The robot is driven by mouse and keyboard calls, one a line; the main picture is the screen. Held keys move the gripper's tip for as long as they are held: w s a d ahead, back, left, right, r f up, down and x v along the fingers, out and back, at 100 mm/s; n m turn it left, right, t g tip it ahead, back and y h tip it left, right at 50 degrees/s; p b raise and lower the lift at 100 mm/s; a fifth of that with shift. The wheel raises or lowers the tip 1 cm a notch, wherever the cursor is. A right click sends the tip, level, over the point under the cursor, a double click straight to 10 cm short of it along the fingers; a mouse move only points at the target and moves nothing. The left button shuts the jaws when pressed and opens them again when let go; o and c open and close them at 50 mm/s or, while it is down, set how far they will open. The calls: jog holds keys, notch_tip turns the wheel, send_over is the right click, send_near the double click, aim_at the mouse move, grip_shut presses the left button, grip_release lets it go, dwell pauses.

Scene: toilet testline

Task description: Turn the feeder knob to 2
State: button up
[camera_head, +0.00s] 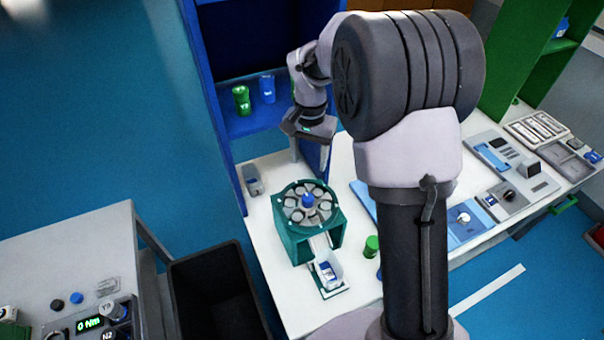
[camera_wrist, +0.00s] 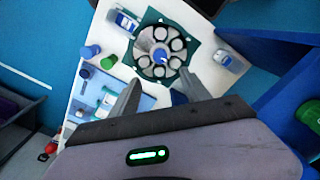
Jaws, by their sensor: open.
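The feeder (camera_head: 336,232) is a teal stand with a round carousel of several grey cups, on the white table. Its blue knob (camera_head: 308,200) sits at the carousel's centre. Both show in the wrist view, the feeder (camera_wrist: 192,58) at top centre and the knob (camera_wrist: 159,55) in its middle. No number or pointer setting on the knob is legible. My gripper (camera_head: 309,155) is above and behind the feeder, pointing down, apart from the knob. In the wrist view its two fingers (camera_wrist: 160,82) are spread with nothing between them.
A small white tray with a blue-labelled item (camera_head: 328,272) is at the feeder's front. A green cylinder (camera_head: 371,246) stands to its right. A grey container (camera_head: 253,181) is behind left. A blue shelf (camera_head: 222,130) rises behind; a black bin (camera_head: 215,290) is at left.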

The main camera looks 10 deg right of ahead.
aim_at(308, 197)
notch_tip(308, 197, down, 16)
jog(key=shift+r+b, duration=0.25)
jog(key=shift+b, duration=0.7)
grip_shut()
dwell(0.6)
